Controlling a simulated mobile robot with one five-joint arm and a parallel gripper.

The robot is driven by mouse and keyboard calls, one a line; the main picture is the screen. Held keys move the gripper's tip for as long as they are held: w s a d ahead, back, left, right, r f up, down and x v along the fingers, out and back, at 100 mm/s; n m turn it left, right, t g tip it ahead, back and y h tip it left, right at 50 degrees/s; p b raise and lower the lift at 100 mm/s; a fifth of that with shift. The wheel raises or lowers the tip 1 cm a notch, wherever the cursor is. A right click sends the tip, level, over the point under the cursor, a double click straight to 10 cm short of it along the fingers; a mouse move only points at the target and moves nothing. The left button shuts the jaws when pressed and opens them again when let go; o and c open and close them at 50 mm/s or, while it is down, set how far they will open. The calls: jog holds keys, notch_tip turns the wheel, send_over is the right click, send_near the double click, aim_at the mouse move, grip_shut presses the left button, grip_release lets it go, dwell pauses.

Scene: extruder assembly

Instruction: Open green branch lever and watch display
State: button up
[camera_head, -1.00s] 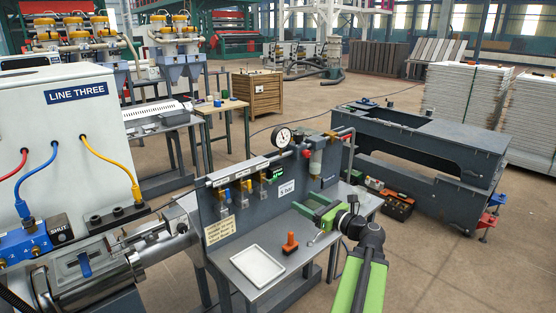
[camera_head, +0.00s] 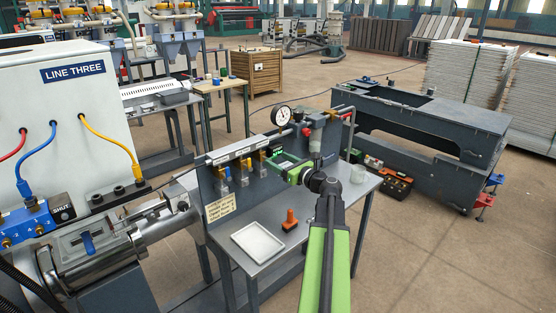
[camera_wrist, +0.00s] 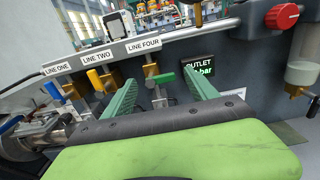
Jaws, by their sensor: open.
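The green branch lever (camera_wrist: 164,77) sits on a valve below the LINE FOUR label (camera_wrist: 144,44) in the wrist view. My gripper (camera_wrist: 160,78) is open, with one green finger on each side of the lever and a gap to both. The lever lies crosswise between the fingertips; I cannot tell how deep it is between them. The dark display (camera_wrist: 198,67) shows OUTLET and "bar" in green, with its number partly hidden by the right finger.
A red knob (camera_wrist: 282,17) and clear bowl (camera_wrist: 303,75) are at the right. A round gauge (camera_head: 281,115) tops the panel. A white tray (camera_head: 257,242) and orange-handled item (camera_head: 290,219) lie on the bench.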

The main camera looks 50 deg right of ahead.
jog(key=shift+w, duration=0.7)
